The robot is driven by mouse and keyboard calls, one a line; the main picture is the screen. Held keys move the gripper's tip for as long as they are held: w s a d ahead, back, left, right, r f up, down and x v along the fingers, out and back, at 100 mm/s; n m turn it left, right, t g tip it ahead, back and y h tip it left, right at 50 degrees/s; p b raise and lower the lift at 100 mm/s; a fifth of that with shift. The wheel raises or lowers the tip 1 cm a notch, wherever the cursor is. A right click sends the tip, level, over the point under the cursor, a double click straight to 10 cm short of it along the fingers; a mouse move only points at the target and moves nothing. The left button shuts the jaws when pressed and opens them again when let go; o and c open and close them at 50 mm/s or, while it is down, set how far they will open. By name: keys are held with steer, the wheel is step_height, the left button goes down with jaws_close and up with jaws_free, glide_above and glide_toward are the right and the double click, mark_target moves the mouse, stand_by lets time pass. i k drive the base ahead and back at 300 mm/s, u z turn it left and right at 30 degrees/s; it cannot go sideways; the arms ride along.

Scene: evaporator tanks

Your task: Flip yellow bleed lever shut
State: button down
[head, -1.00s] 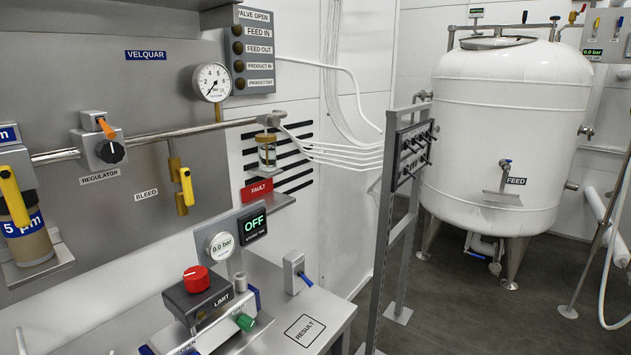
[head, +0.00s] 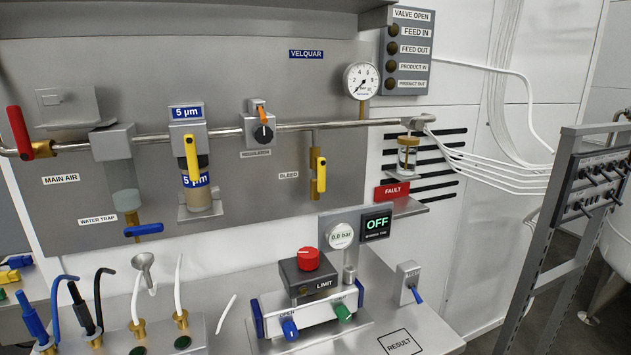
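The yellow bleed lever (head: 321,174) sits on a brass bleed pipe (head: 312,160) that hangs below the steel air line, just right of the BLEED label (head: 289,175). The lever hangs close to vertical, roughly in line with its pipe. A second yellow lever (head: 192,159) is on the 5 µm filter to the left. My gripper is not seen in the head view.
The panel also carries a red main air lever (head: 18,132), a blue water trap lever (head: 143,230), the regulator (head: 260,126) and a pressure gauge (head: 361,81). Below, a bench holds the red-knobbed LIMIT box (head: 307,270) and several hoses. A metal frame (head: 560,230) stands at right.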

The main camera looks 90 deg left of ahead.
mark_target(321, 162)
steer(key=u, duration=0.05)
steer(key=i, duration=0.35)
steer(key=u, duration=2.95)
steer(key=i, duration=0.5)
steer(key=z, duration=0.05)
